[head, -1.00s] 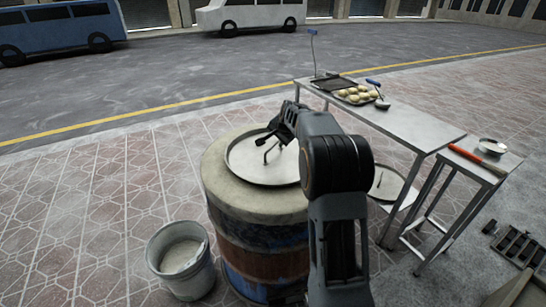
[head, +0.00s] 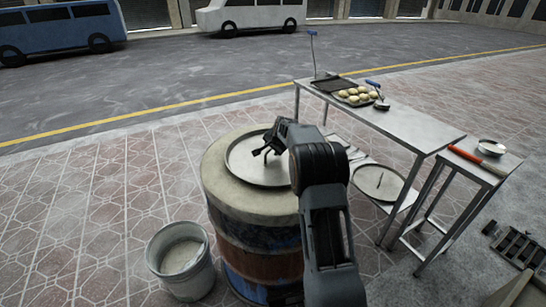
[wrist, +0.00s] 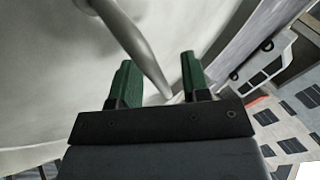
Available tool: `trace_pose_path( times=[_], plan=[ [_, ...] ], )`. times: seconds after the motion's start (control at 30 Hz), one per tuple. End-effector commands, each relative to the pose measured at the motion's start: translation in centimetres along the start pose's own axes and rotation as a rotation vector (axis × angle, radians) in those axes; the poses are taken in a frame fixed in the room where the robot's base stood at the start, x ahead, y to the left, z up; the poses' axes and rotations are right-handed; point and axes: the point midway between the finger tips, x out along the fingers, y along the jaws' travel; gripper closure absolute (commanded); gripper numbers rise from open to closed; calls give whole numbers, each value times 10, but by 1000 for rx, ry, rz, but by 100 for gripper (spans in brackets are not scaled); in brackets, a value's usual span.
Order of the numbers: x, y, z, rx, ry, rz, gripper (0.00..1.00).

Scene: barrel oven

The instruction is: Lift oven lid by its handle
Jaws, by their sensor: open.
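The round metal oven lid (head: 240,168) lies flat on top of the barrel oven (head: 255,240) in the head view. My gripper (head: 264,150) is low over the lid's middle and hides most of its handle there. In the wrist view the handle (wrist: 138,45) is a grey rod slanting down from the upper left, its lower end between my green fingers. My gripper (wrist: 157,66) is open, with one finger on each side of the rod. I cannot tell whether either finger touches it. The pale lid surface (wrist: 45,85) fills the left of the wrist view.
A bucket (head: 181,262) stands on the paving left of the oven. A metal table (head: 400,126) to the right holds a tray of round dough pieces (head: 356,97). Another round lid (head: 378,182) lies on a low shelf under it. A small side table (head: 478,160) stands further right.

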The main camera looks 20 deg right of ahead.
Motion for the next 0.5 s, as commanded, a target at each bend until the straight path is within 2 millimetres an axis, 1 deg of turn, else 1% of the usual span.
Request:
trace_pose_path(
  times=[0.1, 0.5],
  plan=[
    [0, 0, 0, 0, 0, 0, 57],
    [0, 0, 0, 0, 0, 0, 96]
  ],
)
